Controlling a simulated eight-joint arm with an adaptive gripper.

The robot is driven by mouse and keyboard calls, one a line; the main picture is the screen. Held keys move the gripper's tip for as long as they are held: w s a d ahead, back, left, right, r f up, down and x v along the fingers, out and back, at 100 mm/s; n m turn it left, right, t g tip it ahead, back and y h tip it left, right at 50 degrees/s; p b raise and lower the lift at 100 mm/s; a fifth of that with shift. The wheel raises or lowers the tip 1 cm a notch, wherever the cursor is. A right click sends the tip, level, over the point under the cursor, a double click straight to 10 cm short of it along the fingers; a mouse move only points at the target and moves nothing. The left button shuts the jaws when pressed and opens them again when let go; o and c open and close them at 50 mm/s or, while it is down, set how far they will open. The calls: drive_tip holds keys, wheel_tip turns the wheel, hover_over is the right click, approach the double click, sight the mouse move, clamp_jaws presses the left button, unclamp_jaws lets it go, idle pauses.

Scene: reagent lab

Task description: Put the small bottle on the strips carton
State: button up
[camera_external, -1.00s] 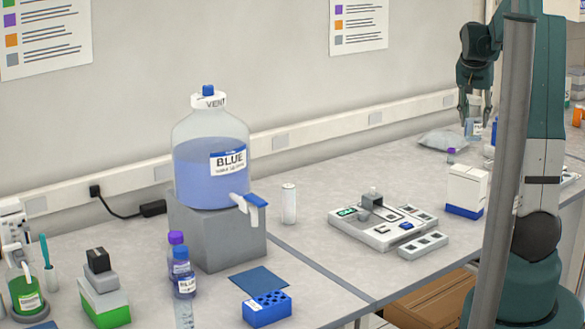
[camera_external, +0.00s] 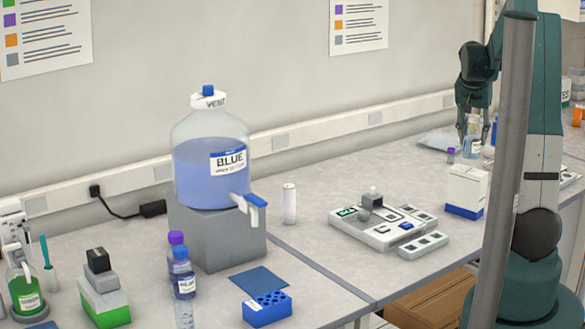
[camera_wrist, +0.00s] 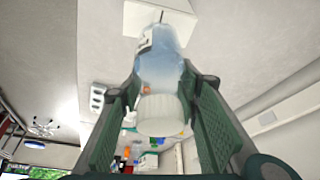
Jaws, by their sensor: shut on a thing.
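My gripper (camera_external: 473,138) is shut on a small bottle (camera_external: 472,147) with pale blue liquid, a label and a white cap. In the wrist view, the bottle's cap (camera_wrist: 163,116) sits between my two fingers (camera_wrist: 155,105), and its body points away from the camera. A white carton with a blue base (camera_external: 466,190) stands on the bench, nearer the camera than the gripper. Its label cannot be read, so I cannot tell if it is the strips carton. A white box (camera_wrist: 160,20) shows beyond the bottle in the wrist view.
A flat instrument (camera_external: 380,225) lies left of the white carton. A large blue jug (camera_external: 212,165) stands farther left. A grey post (camera_external: 505,160) partly blocks the right side.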

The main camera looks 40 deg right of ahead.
sight(473, 117)
drive_tip(key=shift+f, duration=2.05)
drive_tip(key=shift+f, duration=0.1)
drive_tip(key=o, duration=1.1)
drive_tip(key=shift+c, duration=0.2)
drive_tip(key=shift+r, duration=0.2)
drive_tip(key=shift+v, duration=5.95)
drive_tip(key=shift+a, duration=0.1)
